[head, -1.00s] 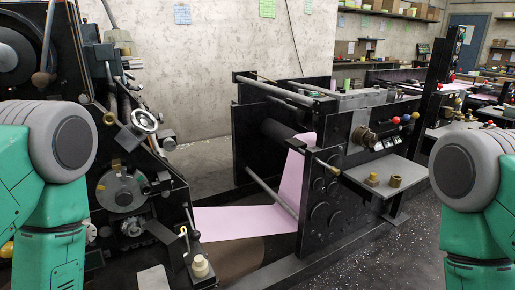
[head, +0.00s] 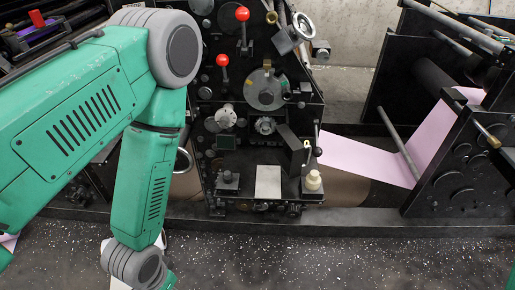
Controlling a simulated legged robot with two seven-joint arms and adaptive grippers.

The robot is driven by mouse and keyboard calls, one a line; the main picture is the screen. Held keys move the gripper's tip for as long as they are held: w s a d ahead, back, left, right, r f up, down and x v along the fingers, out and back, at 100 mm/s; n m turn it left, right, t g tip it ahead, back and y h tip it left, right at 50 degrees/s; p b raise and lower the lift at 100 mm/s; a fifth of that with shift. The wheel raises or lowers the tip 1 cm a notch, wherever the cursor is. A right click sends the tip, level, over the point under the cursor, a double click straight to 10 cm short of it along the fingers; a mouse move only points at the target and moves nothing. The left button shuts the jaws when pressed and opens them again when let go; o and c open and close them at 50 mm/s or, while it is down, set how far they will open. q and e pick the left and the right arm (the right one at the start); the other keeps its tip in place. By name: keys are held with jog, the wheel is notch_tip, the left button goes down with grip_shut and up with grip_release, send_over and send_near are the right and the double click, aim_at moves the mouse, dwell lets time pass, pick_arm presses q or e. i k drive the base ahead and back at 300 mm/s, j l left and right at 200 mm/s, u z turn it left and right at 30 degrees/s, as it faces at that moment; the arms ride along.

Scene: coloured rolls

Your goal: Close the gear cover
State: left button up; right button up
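A black printing machine (head: 222,165) stands in front of me in the head view. A round grey plate (head: 265,88) with a brass tab at its top is on its front face. Below it are a toothed gear-like wheel (head: 265,125) and a pale knob-like wheel (head: 226,116). I cannot tell for certain which part is the gear cover, or whether it is open. My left arm crosses the left side and bends down, and its gripper is out of view. My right gripper is also out of view.
Red-knobbed levers (head: 223,61) and a handwheel (head: 304,25) stick out from the machine. A pink paper web (head: 365,160) runs to a black frame (head: 470,165) at the right. A low dark rail (head: 360,219) runs along the base. The speckled floor (head: 330,262) in front is clear.

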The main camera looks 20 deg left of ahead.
aim_at(293, 149)
jog(key=i+l+u, duration=0.15)
jog(key=u, duration=0.3)
jog(key=i+l+u, duration=0.15)
jog(key=u, duration=0.25)
jog(key=i+l+u, duration=0.1)
jog(key=l+u, duration=0.15)
jog(key=u, duration=0.2)
jog(key=l+u, duration=0.25)
jog(key=u, duration=0.2)
jog(key=l+u, duration=0.3)
jog(key=l, duration=1.45)
jog(key=k, duration=0.2)
